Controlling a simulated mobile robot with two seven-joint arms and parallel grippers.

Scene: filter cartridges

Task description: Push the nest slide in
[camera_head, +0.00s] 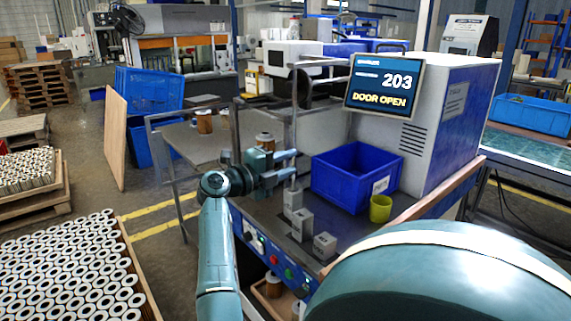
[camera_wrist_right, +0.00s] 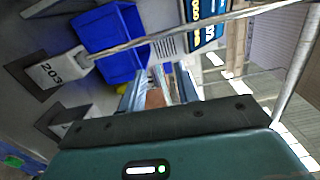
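My right gripper (camera_head: 292,164) is above the left part of the machine table, beside a thin upright rod (camera_head: 294,120). Its two fingers are apart, and I see nothing held. In the right wrist view, the gripper (camera_wrist_right: 160,78) also shows spread fingers, with a brownish patch between them that I cannot identify. Grey blocks (camera_head: 303,224) stand on the table below the gripper; one block (camera_wrist_right: 58,68) reads 203 in the wrist view. I cannot tell which part is the nest slide. My left gripper is not in view.
A blue bin (camera_head: 352,176) and a yellow-green cup (camera_head: 380,209) stand right of the blocks. Brown cartridges (camera_head: 265,140) stand behind the gripper. The rod (camera_wrist_right: 170,37) crosses the wrist view. A button panel (camera_head: 268,254) lines the table front. Many cartridges (camera_head: 62,268) fill the lower left.

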